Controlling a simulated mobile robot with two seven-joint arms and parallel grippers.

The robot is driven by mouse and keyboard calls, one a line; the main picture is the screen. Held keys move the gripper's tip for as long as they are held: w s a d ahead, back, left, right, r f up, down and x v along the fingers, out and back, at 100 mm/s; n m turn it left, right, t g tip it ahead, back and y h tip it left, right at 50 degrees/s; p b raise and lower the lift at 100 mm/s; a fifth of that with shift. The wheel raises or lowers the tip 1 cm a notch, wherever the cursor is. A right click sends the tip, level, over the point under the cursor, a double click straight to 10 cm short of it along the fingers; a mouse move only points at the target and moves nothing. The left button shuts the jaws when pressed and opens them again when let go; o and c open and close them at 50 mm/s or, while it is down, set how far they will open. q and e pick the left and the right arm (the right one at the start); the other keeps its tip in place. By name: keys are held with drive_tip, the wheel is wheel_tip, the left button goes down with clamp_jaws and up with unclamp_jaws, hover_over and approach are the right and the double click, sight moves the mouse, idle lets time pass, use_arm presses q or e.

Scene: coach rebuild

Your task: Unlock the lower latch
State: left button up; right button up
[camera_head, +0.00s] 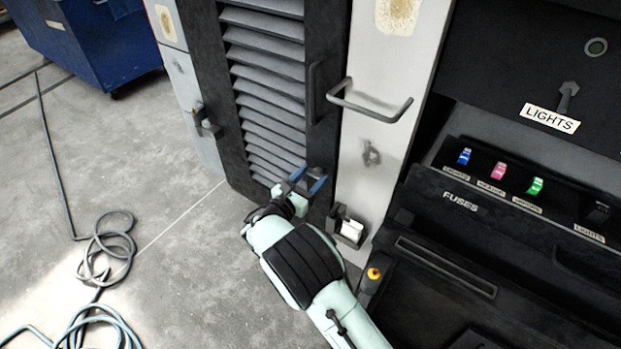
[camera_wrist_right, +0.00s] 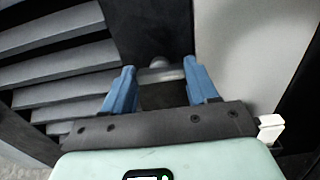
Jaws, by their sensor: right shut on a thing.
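My right gripper (camera_head: 308,180) is at the lower right part of the black louvred door (camera_head: 222,95), close to its edge beside the pale panel. In the right wrist view, its two blue fingers (camera_wrist_right: 159,67) stand either side of a small grey bar-like piece, which I take as the lower latch (camera_wrist_right: 160,75). The gripper is shut on this piece, with a visible span between the fingers. In the head view the latch is mostly hidden by the gripper. My left gripper is not in view.
A grey handle (camera_head: 370,108) juts from the pale panel (camera_head: 385,60) above the gripper. A bracket with a white block (camera_head: 350,229) sits low on the right. The black fuse console (camera_head: 480,190) stands further right. A cable (camera_head: 105,245) lies on the open floor at left.

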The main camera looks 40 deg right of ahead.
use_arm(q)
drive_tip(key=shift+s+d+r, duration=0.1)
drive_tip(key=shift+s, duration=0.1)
use_arm(e)
drive_tip(key=shift+m, duration=0.3)
drive_tip(key=shift+m+p, duration=0.4)
drive_tip(key=shift+m, duration=1.4)
drive_tip(key=shift+s+m+p, duration=0.1)
drive_tip(key=shift+m+p, duration=0.2)
drive_tip(key=shift+m, duration=0.6)
drive_tip(key=m, duration=0.2)
drive_tip(key=shift+f+m, duration=0.1)
drive_tip(key=shift+m, duration=0.3)
drive_tip(key=m, duration=0.4)
drive_tip(key=shift+f+b, duration=0.1)
drive_tip(key=shift+b, duration=0.3)
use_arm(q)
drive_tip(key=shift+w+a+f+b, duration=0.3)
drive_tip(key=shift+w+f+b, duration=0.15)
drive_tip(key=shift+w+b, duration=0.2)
use_arm(e)
drive_tip(key=m, duration=0.5)
